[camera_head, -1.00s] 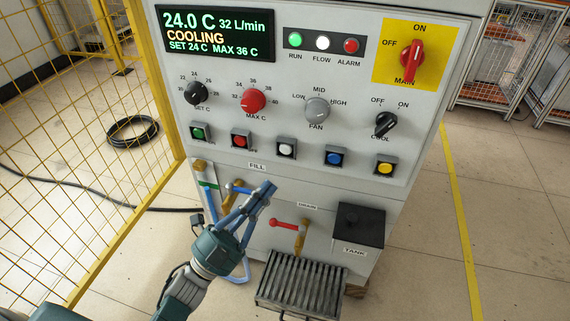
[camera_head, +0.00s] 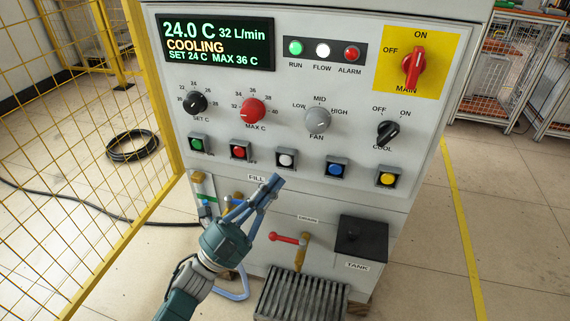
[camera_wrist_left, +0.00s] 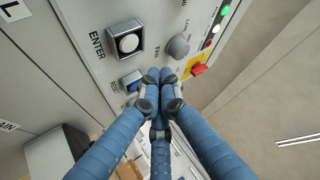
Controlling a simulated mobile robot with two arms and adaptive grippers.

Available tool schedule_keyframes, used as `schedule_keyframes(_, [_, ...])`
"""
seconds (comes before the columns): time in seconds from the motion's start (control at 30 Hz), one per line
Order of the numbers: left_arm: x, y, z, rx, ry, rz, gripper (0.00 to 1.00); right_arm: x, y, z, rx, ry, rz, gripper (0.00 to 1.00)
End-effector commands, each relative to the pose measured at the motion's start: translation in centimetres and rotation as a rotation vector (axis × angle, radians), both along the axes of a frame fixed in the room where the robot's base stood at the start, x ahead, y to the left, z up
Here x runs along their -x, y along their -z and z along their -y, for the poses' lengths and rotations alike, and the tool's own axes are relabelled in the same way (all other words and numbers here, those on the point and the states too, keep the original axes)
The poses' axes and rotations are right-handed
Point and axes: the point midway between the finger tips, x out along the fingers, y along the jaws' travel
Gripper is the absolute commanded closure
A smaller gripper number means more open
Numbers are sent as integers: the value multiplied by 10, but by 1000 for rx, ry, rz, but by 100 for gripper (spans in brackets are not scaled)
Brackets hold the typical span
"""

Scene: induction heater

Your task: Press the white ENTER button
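The white ENTER button (camera_head: 286,159) sits in a grey square housing, in the middle of the button row on the cabinet's front panel. In the left wrist view the white button (camera_wrist_left: 129,43) shows with its ENTER label beside it. My left gripper (camera_head: 275,180) is just below the white button in the head view, with its blue fingers together and nothing between them. In the wrist view its fingertips (camera_wrist_left: 160,76) are below and right of the button, apart from it. My right gripper is not in view.
A green button (camera_head: 197,144) and a red button (camera_head: 240,151) are to the left; a blue button (camera_head: 336,170) and a yellow button (camera_head: 387,179) to the right. Knobs are above. A red-handled drain valve (camera_head: 287,238) and a black tank box (camera_head: 361,239) are below. A yellow mesh fence (camera_head: 90,130) stands left.

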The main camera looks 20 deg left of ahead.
Motion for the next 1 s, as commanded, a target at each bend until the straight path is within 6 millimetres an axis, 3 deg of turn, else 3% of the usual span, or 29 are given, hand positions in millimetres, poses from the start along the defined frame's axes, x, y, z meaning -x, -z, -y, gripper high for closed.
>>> schedule_keyframes(0.33, [-34,1,0,0,0,0,100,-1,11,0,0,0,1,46])
schedule_keyframes(1.0, [-37,0,0,0,-1,-1,100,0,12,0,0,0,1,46])
